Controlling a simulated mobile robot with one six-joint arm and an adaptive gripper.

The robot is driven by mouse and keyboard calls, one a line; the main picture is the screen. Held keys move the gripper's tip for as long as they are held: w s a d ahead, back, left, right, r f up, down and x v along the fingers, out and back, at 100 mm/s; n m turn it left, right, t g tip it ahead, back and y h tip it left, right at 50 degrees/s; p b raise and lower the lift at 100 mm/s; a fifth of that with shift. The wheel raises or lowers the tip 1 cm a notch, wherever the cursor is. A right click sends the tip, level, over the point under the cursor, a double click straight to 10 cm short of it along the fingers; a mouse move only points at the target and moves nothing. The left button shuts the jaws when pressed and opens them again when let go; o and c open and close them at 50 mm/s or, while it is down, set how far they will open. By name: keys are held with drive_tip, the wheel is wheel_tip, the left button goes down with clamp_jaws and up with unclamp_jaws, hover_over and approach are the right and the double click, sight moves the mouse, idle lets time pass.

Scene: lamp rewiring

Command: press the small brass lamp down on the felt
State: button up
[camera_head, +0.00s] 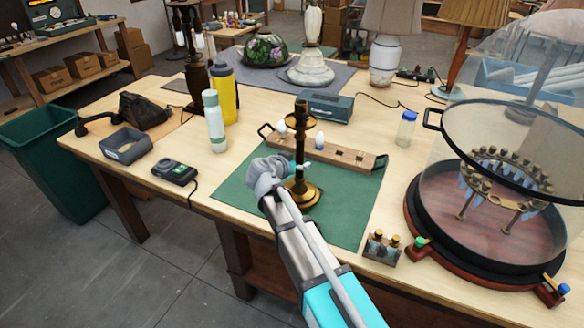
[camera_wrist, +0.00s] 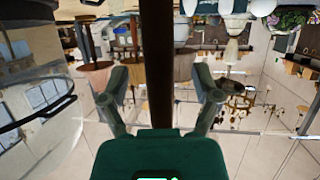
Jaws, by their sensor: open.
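The small brass lamp (camera_head: 300,135) stands upright on the green felt (camera_head: 345,215), its round brass base (camera_head: 304,196) resting near the felt's middle. It has a dark stem and a brass cup at the top, with no shade. My gripper (camera_head: 298,168) is at the lower stem, just above the base. In the wrist view the dark stem (camera_wrist: 157,55) runs between the two fingers of my gripper (camera_wrist: 160,82), which are open with a gap on each side. The wrist view looks upside down, and the lamp's base is not visible there.
A wooden rack (camera_head: 345,155) with bulbs stands close behind the lamp. A small bulb holder (camera_head: 381,250) sits at the felt's front right corner. A large glass dome on a round base (camera_head: 425,225) fills the right. Left of the felt is a meter (camera_head: 175,173).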

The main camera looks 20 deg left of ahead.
drive_tip(key=shift+w+d+f, duration=0.15)
drive_tip(key=shift+w+f, duration=0.1)
drive_tip(key=shift+w, duration=0.4)
drive_tip(key=shift+c, duration=0.3)
clamp_jaws()
drive_tip(key=shift+s+f+b, duration=0.15)
drive_tip(key=shift+b, duration=0.15)
idle(1.4)
idle(1.0)
unclamp_jaws()
idle(0.4)
